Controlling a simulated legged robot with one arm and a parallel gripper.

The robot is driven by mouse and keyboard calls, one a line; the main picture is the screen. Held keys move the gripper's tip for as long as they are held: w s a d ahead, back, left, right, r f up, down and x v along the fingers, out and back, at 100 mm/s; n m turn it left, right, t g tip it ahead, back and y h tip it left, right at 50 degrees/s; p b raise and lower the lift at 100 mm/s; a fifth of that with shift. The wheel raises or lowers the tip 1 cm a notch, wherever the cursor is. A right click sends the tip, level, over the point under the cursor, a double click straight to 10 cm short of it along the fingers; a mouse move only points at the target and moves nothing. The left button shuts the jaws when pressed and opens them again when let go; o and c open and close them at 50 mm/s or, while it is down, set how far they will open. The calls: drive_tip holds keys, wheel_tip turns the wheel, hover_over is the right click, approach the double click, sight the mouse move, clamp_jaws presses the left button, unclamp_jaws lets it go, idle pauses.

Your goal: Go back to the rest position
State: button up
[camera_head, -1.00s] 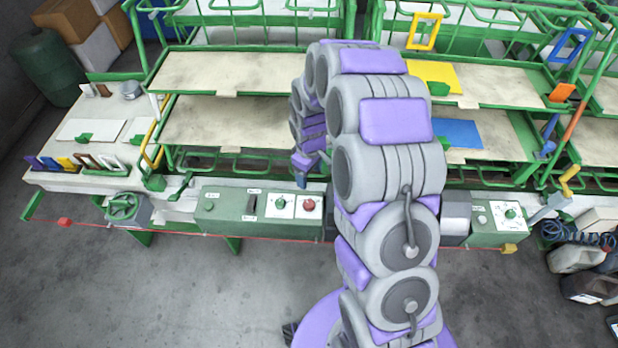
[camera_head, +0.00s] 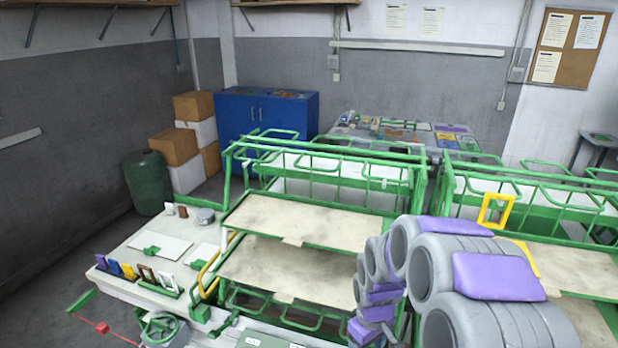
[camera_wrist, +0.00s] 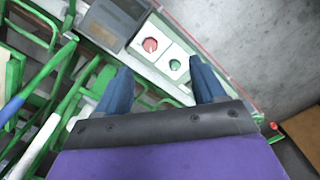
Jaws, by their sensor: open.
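My gripper (camera_wrist: 162,92) shows in the wrist view as two blue fingers spread apart, with nothing between them. Beyond the fingers is a control panel (camera_wrist: 165,45) with a red button (camera_wrist: 150,45) and a green one (camera_wrist: 174,65). In the head view my grey and purple arm arches up at the lower right and bends down in front of the green rack. The gripper's fingertips are not visible there.
The green rack (camera_head: 330,195) with beige shelves (camera_head: 300,222) stands close to my arm. A white side table (camera_head: 125,262) with coloured plates is at the left. A green barrel (camera_head: 148,183), cardboard boxes (camera_head: 175,146) and a blue cabinet (camera_head: 266,112) stand behind.

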drive_tip(key=s+r+m+b, duration=0.1)
drive_tip(key=s+r+m, duration=0.2)
drive_tip(key=s, duration=1.1)
drive_tip(key=s+r+m+g+b, duration=0.1)
drive_tip(key=s+r+m+b, duration=0.1)
drive_tip(key=s+r, duration=0.6)
drive_tip(key=s+m, duration=0.1)
drive_tip(key=s, duration=0.5)
drive_tip(key=shift+s+m, duration=0.3)
